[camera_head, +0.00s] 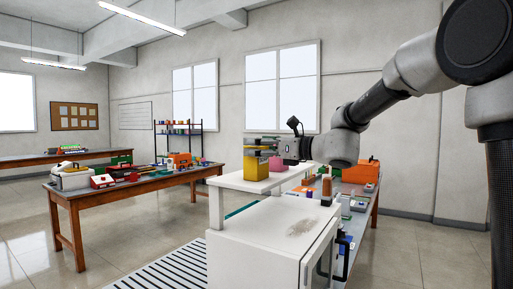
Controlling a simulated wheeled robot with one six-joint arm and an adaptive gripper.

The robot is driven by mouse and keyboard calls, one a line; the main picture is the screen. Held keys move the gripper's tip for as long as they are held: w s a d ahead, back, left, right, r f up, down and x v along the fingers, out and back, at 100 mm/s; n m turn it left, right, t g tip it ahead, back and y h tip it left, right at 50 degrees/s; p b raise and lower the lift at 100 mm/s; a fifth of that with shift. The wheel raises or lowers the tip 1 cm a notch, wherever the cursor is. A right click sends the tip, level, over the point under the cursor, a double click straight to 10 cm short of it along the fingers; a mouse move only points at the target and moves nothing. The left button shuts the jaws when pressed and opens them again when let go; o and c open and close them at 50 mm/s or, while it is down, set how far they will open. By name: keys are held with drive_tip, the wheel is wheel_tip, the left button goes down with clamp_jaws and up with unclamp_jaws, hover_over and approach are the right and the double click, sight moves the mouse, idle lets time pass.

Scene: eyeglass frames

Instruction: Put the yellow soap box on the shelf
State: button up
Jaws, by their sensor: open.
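The yellow soap box (256,168) stands upright on the white raised shelf (228,183), near its left end. My gripper (263,145) reaches in from the right, with its fingers at the level of the box's top and just above it. The fingers are open. Whether they touch the box, I cannot tell at this size. The gripper and its wrist hide part of what lies behind them.
A pink block (278,164) stands just right of the yellow box. Below is a white cabinet (262,235). Bottles, small items and an orange case (361,172) crowd the bench at right. A wooden table (150,184) with toolboxes stands at left; open floor lies between.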

drive_tip(key=v, duration=1.1)
drive_tip(key=s+d+f+n+g+h, duration=0.2)
drive_tip(key=s+f+n+g+h, duration=0.1)
drive_tip(key=s+f+n, duration=0.5)
drive_tip(key=s+d+f+n+g+h, duration=0.2)
drive_tip(key=s+f+n+g+h, duration=0.15)
drive_tip(key=s+f, duration=0.4)
drive_tip(key=s+d+f+n+h, duration=0.2)
drive_tip(key=s+d+n+h, duration=0.2)
drive_tip(key=s+d+n, duration=0.2)
drive_tip(key=s+d+f+n+h, duration=0.2)
drive_tip(key=s+d+n+h, duration=0.2)
drive_tip(key=d+n, duration=0.3)
drive_tip(key=s+d, duration=0.1)
drive_tip(key=d, duration=0.3)
drive_tip(key=shift+s+n, duration=0.35)
